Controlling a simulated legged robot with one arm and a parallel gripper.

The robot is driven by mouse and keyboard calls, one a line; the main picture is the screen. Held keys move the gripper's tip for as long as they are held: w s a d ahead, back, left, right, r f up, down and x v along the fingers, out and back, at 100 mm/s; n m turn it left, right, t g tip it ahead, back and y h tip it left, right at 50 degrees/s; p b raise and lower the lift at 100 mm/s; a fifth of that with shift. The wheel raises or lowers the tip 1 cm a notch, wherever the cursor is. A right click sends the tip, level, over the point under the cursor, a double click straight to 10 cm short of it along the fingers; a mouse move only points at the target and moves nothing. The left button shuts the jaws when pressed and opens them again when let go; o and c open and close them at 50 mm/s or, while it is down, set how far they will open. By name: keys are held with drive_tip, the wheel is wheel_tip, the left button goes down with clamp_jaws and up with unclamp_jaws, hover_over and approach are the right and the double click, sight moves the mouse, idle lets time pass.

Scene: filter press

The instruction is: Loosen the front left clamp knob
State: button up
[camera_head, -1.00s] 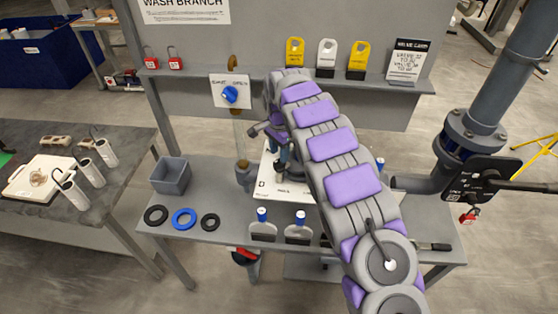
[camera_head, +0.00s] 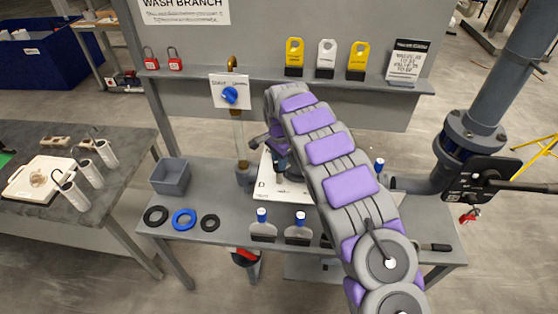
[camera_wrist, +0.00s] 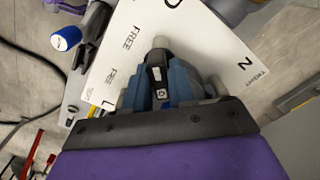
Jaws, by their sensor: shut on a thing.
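My gripper (camera_head: 278,155) is over the white plate (camera_head: 264,188) on the grey bench, with my arm covering much of the plate's right part. In the wrist view my gripper (camera_wrist: 160,72) has its dark and blue fingers close together, shut on a clamp knob. The fingers hide nearly all of the knob. A small grey stub (camera_wrist: 160,43) shows just beyond the fingertips. I cannot tell from the markings which knob this is.
Two blue-topped grey pieces, one left (camera_head: 262,218) and one right (camera_head: 300,220), stand on the bench's front edge. A grey bin (camera_head: 170,176) and several rings (camera_head: 184,219) are at left. A pipe with a black handle (camera_head: 485,180) is at right. Tags (camera_head: 327,58) stand on the shelf behind.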

clamp_jaws()
drive_tip(key=shift+n, duration=0.4)
drive_tip(key=n+p, duration=0.1)
drive_tip(key=n, duration=0.2)
drive_tip(key=shift+w+r+n, duration=0.1)
drive_tip(key=shift+r+n, duration=0.05)
drive_tip(key=shift+n, duration=0.25)
drive_tip(key=n+p, duration=0.1)
drive_tip(key=n, duration=0.3)
drive_tip(key=n+p, duration=0.1)
drive_tip(key=n, duration=0.8)
drive_tip(key=shift+w+a, duration=0.1)
drive_tip(key=shift+n+p, duration=0.3)
